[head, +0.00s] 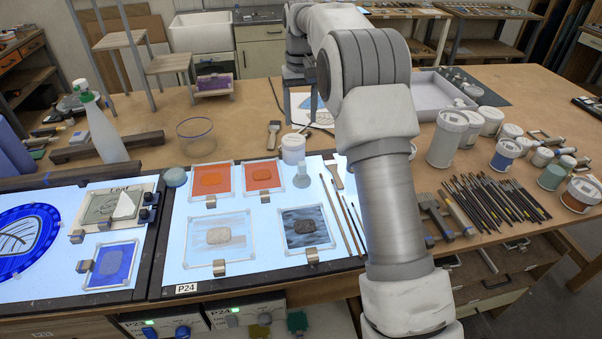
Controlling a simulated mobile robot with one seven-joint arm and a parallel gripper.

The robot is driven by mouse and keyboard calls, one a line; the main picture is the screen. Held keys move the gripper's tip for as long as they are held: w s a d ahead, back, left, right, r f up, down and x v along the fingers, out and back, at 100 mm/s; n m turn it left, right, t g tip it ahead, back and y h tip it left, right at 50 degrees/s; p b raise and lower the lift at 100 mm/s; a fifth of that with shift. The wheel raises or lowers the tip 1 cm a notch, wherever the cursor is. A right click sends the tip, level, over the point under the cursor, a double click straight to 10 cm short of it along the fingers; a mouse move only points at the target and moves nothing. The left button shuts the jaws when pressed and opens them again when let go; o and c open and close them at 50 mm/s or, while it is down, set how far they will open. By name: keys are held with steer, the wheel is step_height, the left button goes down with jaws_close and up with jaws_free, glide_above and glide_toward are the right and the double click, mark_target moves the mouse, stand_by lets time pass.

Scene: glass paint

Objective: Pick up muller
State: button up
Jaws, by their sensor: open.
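A small pale grey-glass piece (302,177), which looks like the muller, stands on the lit panel (254,268) just in front of a white jar (293,150). Its fine shape is too small to tell. My gripper (306,116) points down over the wooden table behind the white jar, apart from the muller.
Framed orange (211,180) and grey (217,238) glass plates lie on the panel. Thin brushes (349,222) lie right of the muller. A glass bowl (196,134), spray bottle (101,128) and flat brush (273,134) stand or lie behind. Jars (447,138) crowd the right.

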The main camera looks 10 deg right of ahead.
mark_target(302, 163)
step_height(302, 163, down, 12)
steer(key=shift+f+p, duration=0.15)
steer(key=shift+p, duration=0.2)
steer(key=shift+s+d+f+p, duration=0.1)
steer(key=shift+f+p, duration=0.25)
steer(key=shift+f, duration=1.05)
steer(key=shift+s+d+f+p, duration=0.1)
steer(key=shift+f+p, duration=0.2)
steer(key=shift+f, duration=1.05)
steer(key=shift+c, duration=0.3)
jaws_close()
steer(key=shift+r, duration=0.1)
